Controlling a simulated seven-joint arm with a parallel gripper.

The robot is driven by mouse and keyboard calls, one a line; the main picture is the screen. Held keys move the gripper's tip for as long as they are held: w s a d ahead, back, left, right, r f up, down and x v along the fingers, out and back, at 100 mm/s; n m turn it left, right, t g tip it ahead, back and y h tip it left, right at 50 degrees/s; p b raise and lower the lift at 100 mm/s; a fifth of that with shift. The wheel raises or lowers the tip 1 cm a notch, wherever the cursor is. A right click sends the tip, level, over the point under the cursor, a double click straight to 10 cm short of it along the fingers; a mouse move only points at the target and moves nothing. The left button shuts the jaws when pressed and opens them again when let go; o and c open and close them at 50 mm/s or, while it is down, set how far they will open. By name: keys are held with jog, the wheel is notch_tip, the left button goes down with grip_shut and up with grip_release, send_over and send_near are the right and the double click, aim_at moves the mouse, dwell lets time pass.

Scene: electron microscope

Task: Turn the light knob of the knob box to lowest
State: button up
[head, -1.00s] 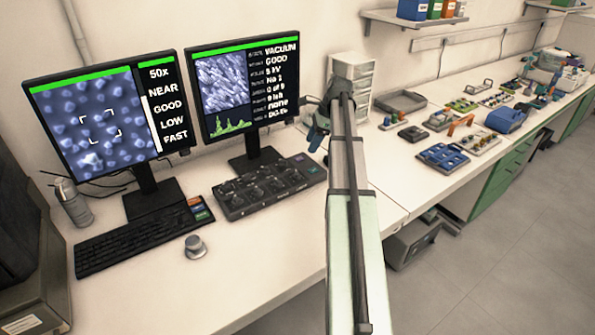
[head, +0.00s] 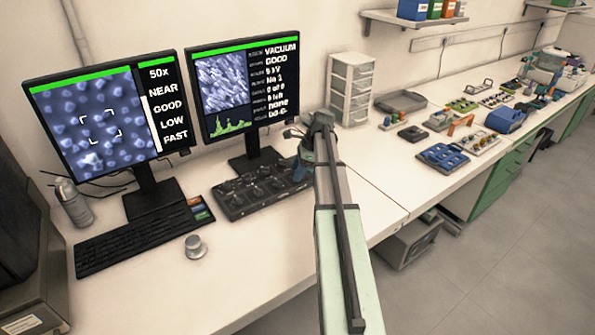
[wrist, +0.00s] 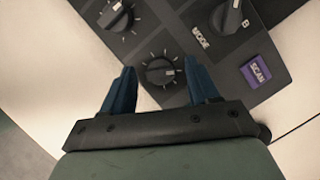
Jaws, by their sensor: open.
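The knob box (head: 236,202) is a dark panel with several knobs, lying on the desk below the right monitor. In the wrist view, a black knob (wrist: 159,72) with a white tick dial sits between the fingers of my gripper (wrist: 160,85), just past the tips. My gripper (head: 301,172) is open and empty, over the right end of the box in the head view, and hides part of it. Another ticked knob (wrist: 116,17) and a larger pointer knob (wrist: 232,16) by a "MODE" label show further up. I cannot read which knob is the light knob.
A purple SCAN button (wrist: 256,73) is right of the fingers. The left monitor (head: 105,115) and right monitor (head: 243,85) stand behind. A keyboard (head: 140,240) and a round silver knob (head: 195,247) lie to the left. A drawer tower (head: 350,85) stands behind my arm.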

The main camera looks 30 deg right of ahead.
jog(key=shift+f, duration=0.25)
jog(key=c, duration=1)
jog(key=shift+c, duration=0.2)
jog(key=shift+w+n, duration=0.1)
jog(key=shift+n, duration=0.3)
jog(key=n+g, duration=0.1)
jog(key=n, duration=0.1)
jog(key=shift+w+n, duration=0.1)
jog(key=shift+n, duration=0.3)
jog(key=n+g, duration=0.2)
jog(key=n, duration=0.1)
jog(key=shift+n+y, duration=0.3)
jog(key=shift+n, duration=0.1)
jog(key=n+g, duration=0.1)
jog(key=n, duration=0.2)
jog(key=n+g+h, duration=0.1)
jog(key=n, duration=0.2)
jog(key=shift+w+n, duration=0.1)
jog(key=shift+n, duration=0.2)
